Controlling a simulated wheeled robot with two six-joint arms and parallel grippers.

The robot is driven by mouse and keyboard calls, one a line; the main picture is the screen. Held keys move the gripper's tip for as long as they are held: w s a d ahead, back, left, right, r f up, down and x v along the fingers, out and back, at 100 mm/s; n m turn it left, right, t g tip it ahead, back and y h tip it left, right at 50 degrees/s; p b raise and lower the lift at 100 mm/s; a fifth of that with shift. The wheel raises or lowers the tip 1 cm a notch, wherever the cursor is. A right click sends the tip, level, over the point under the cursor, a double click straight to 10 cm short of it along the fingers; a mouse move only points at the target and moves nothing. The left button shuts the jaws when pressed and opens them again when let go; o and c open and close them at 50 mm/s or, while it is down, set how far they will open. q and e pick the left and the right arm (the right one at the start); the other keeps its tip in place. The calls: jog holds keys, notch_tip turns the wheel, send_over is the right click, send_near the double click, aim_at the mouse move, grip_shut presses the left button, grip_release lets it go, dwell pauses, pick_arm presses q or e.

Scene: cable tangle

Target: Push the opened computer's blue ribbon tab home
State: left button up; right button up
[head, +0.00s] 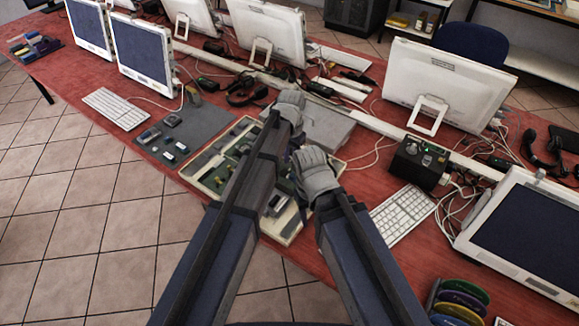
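The opened computer (197,178) is a shallow cream case on the red table, with green boards and parts inside. My arms cover much of its middle and right side. I cannot make out the blue ribbon tab; it is hidden or too small to tell. My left gripper (290,108) is grey and is over the far right part of the case, near a flat grey panel. My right gripper (314,172) is grey and is over the case's right edge, nearer to me. The fingertips of both are too small to show whether they are open or shut.
A grey mat (205,122) with small parts lies left of the case. A black box (416,163) and a white keyboard (403,214) are to the right. White monitors (447,88) and loose cables crowd the back. Coloured discs (458,300) stand at the near right.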

aim_at(291, 174)
pick_arm(q)
jog(key=shift+w+d, duration=0.1)
jog(key=shift+w, duration=0.6)
jog(key=shift+s, duration=0.15)
jog(key=shift+d+f, duration=0.1)
jog(key=shift+f, duration=0.05)
notch_tip(291, 174, down, 8)
jog(key=b, duration=0.8)
jog(key=shift+r, duration=0.2)
pick_arm(e)
notch_tip(291, 174, down, 8)
pick_arm(q)
jog(key=shift+c, duration=0.2)
pick_arm(e)
jog(key=shift+r, duration=0.1)
pick_arm(q)
grip_shut()
